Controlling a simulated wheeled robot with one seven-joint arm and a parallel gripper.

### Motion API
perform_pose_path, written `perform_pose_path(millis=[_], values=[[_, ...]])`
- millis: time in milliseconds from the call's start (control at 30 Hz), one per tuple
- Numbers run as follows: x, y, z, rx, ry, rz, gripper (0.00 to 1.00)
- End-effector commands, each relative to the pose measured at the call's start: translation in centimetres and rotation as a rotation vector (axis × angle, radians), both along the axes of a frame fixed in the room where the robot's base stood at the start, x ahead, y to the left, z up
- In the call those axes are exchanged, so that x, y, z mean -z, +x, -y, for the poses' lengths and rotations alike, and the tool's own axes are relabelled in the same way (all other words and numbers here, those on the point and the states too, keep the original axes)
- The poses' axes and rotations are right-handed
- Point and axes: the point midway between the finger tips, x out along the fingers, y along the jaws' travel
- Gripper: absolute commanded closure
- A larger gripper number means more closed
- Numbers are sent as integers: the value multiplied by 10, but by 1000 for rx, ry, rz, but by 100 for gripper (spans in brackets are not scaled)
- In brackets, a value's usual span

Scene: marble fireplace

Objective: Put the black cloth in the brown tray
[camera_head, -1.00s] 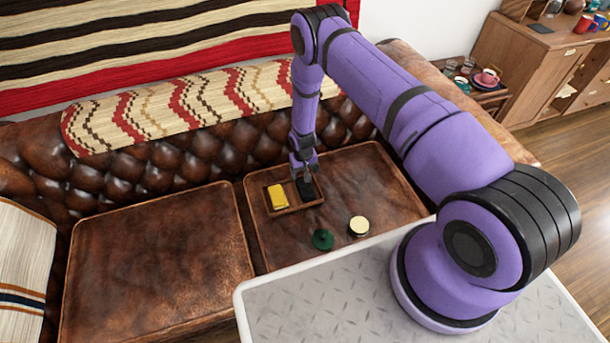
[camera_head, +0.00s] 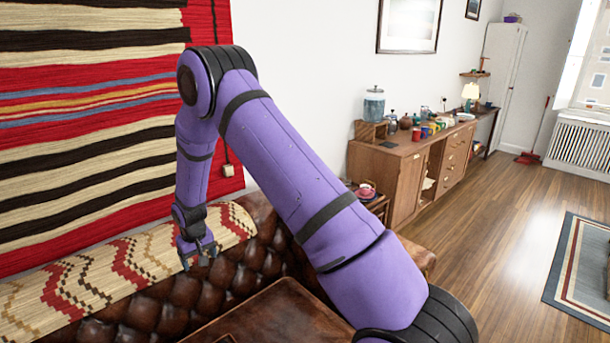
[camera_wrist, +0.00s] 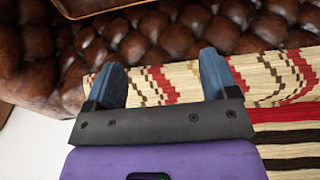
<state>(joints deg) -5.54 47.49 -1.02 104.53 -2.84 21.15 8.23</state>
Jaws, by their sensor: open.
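My gripper (camera_head: 202,258) is raised in front of the sofa's tufted back, near the patterned throw, in the head view. In the wrist view its two blue-grey fingers (camera_wrist: 162,78) stand wide apart with nothing between them. The black cloth is not in view in either current frame. The brown tray is not clearly in view; a dark edge at the bottom of the head view may be part of it, but I cannot tell.
A zigzag throw (camera_head: 95,272) covers the back's top. A striped hanging (camera_head: 90,130) is behind. A wooden cabinet (camera_head: 400,180) stands farther right.

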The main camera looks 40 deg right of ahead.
Motion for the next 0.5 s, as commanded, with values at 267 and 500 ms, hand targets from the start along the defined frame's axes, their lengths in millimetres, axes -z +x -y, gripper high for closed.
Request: perform_pose_path(millis=[267, 500], values=[[-127, -28, 10, 3, 8, 60, 20], [-219, -72, 18, 2, 13, 108, 20]])
